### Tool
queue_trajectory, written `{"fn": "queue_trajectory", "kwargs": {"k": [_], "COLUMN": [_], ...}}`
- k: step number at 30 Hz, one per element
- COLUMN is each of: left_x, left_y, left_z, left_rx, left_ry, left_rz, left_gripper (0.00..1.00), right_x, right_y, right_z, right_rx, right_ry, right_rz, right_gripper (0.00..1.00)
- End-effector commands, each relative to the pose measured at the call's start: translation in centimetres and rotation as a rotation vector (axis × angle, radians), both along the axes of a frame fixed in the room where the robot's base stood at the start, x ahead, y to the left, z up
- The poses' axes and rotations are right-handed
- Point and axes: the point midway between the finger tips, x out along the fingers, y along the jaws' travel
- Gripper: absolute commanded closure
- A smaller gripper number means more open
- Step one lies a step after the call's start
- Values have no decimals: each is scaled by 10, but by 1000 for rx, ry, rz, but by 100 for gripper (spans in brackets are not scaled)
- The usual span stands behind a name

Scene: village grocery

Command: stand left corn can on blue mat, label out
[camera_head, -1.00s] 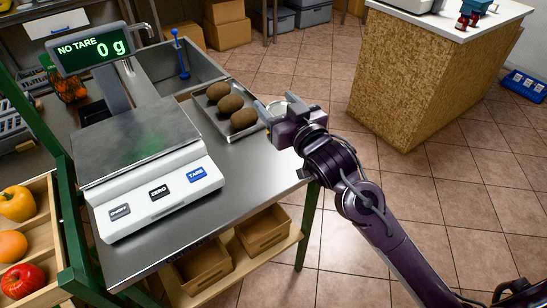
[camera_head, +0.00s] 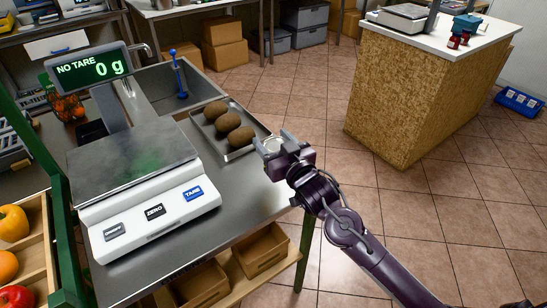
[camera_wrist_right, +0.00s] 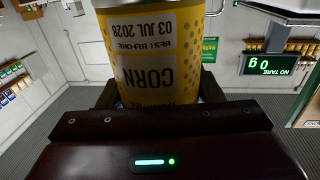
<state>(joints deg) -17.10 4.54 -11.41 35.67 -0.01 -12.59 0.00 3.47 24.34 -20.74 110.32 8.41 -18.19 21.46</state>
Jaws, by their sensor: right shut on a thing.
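The corn can is yellow with dark print reading CORN and a date; it fills the top of the right wrist view (camera_wrist_right: 152,50), where its lettering appears upside down. My right gripper (camera_head: 273,149) is shut around the can. In the head view only the can's pale round top (camera_head: 271,145) shows between the fingers, by the right edge of the steel counter, just right of the tray. The can looks upright there. My left gripper is not in view. No blue mat and no second corn can show.
A scale (camera_head: 150,200) stands on the steel counter (camera_head: 235,183). A metal tray (camera_head: 207,133) holds brown potato-like items, close to my right gripper. A sink (camera_head: 160,92) lies behind. A wood-sided counter (camera_head: 410,100) stands at the right, with open tiled floor between.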

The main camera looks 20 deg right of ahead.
Motion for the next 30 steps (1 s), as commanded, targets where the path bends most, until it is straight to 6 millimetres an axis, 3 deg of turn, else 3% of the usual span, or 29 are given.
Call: {"fn": "queue_trajectory", "kwargs": {"k": [12,25,26,30], "left_x": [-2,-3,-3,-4], "left_y": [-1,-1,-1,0], "left_z": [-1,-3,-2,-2], "left_rx": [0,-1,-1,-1], "left_ry": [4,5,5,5], "left_rz": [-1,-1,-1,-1], "left_gripper": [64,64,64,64], "right_x": [0,0,0,0], "right_y": [0,0,0,0], "right_z": [-48,-55,-55,-55], "right_rx": [0,2,0,0], "right_ry": [0,-3,-1,0], "right_rz": [0,0,1,1], "right_gripper": [70,70,36,18]}}
